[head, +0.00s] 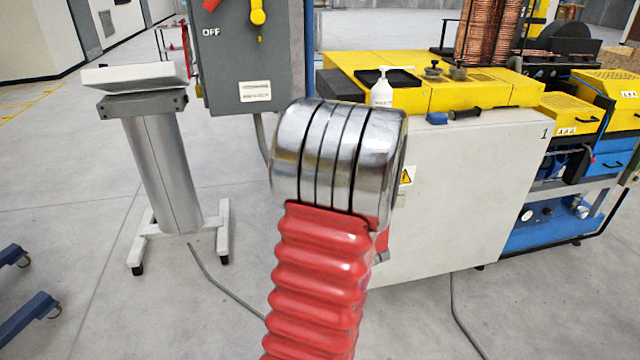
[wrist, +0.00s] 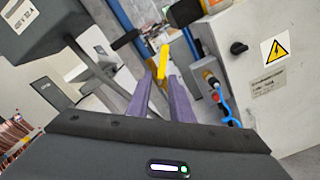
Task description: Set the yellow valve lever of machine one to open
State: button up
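A yellow lever (wrist: 163,62) shows in the wrist view, just at the far end of my gripper's fingers. My gripper (wrist: 161,79) has two purple fingers standing apart, with a gap between them. The lever lines up with that gap; I cannot tell whether it is between the tips or beyond them, or touching. Machine one (head: 455,190), with a white front panel marked 1 and a yellow top, stands at the right in the head view. My gripper and this lever are hidden there behind my red arm. The lever's valve body is not clear.
A grey cabinet (head: 245,65) marked OFF, with a yellow handle (head: 257,14), stands left of machine one. A pedestal (head: 165,165) stands further left. In the wrist view, a light grey panel (wrist: 270,75) with a black knob is close at the right. A cable lies on the floor.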

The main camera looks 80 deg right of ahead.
jog(key=shift+m+t+y, duration=0.4)
jog(key=shift+m+y, duration=0.5)
jog(key=w+a, duration=0.1)
jog(key=w, duration=0.2)
jog(key=w+a+r, duration=0.1)
jog(key=w, duration=0.2)
jog(key=w+r, duration=0.1)
jog(key=w, duration=0.2)
jog(key=shift+w+a, duration=0.3)
jog(key=shift+a, duration=0.1)
grip_shut()
jog(key=w+a+r+m+y, duration=0.3)
jog(key=w+a+m+y, duration=0.35)
jog(key=w+a, duration=1.45)
jog(key=s+a+m+g+y, duration=0.1)
jog(key=s+a+m+y, duration=0.1)
jog(key=a, duration=1)
jog(key=s+a+m+g+y, duration=0.1)
jog(key=s+a+m+y, duration=0.2)
jog(key=a, duration=1)
jog(key=s+a+f+m+g+y, duration=0.1)
jog(key=s+a, duration=0.5)
jog(key=a, duration=0.7)
jog(key=shift+m+y, duration=0.75)
jog(key=shift+s+f, duration=0.1)
